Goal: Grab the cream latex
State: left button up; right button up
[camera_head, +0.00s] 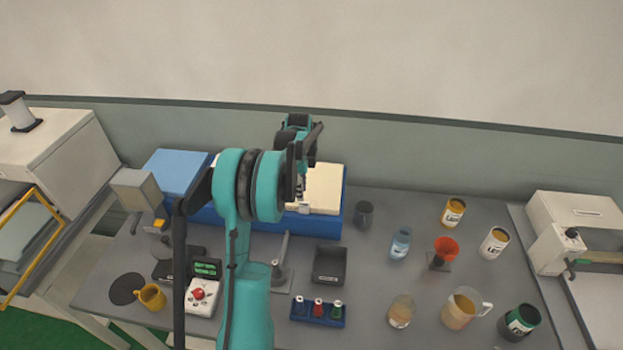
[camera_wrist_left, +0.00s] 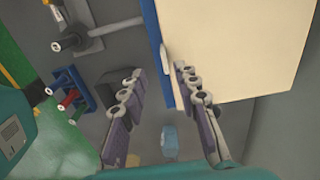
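The cream latex (camera_head: 326,186) is a thick cream block in a blue tray (camera_head: 333,224) at the back middle of the table. In the left wrist view the cream latex (camera_wrist_left: 240,45) fills the upper right, with a blue tray edge (camera_wrist_left: 151,20) along its left side. Contact cannot be told. My right gripper is not in view.
A light blue slab (camera_head: 174,171) sits left of the cream latex. A dark cup (camera_head: 364,214), a black tray (camera_head: 330,264), a blue vial rack (camera_head: 318,312) and several jars and beakers stand in front and right. A white machine (camera_head: 575,222) is at the right.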

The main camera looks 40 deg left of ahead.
pick_arm(q)
jog(key=f, duration=0.4)
jog(key=w+f, duration=0.1)
jog(key=f, duration=0.2)
jog(key=shift+d+f+b, duration=0.1)
jog(key=shift+b, duration=0.2)
grip_shut()
